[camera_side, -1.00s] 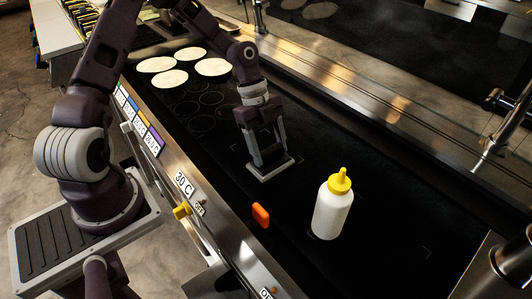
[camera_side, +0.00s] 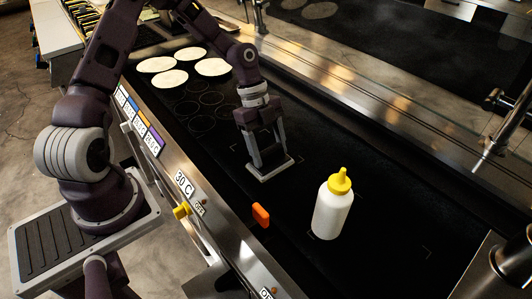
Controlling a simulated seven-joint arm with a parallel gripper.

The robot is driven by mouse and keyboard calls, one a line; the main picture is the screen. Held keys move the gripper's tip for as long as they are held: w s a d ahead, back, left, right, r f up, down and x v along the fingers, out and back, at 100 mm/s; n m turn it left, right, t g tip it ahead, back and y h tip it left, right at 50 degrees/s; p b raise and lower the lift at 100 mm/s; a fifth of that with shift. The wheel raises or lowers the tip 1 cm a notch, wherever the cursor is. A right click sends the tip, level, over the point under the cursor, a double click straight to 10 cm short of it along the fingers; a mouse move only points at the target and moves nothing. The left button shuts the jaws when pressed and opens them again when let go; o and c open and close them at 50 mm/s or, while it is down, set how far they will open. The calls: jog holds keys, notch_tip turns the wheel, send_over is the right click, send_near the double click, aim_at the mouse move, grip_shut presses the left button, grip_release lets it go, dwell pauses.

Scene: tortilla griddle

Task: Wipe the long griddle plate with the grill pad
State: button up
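The long black griddle plate (camera_side: 330,150) runs from the upper left to the lower right. My gripper (camera_side: 266,160) points down over its middle. Its two fingers stand on either side of the upper part of a grill pad (camera_side: 272,173), which has a flat, light-edged base. The pad rests on or just above the plate; the exact contact is too small to tell. The fingers appear shut on the pad.
A white bottle with a yellow cap (camera_side: 332,208) stands upright right of the pad. Several pale tortillas (camera_side: 171,78) lie at the far left end. A yellow knob (camera_side: 182,211) is on the front panel.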

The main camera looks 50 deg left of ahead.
jog(key=shift+c, duration=1.3)
jog(key=shift+r, duration=2.55)
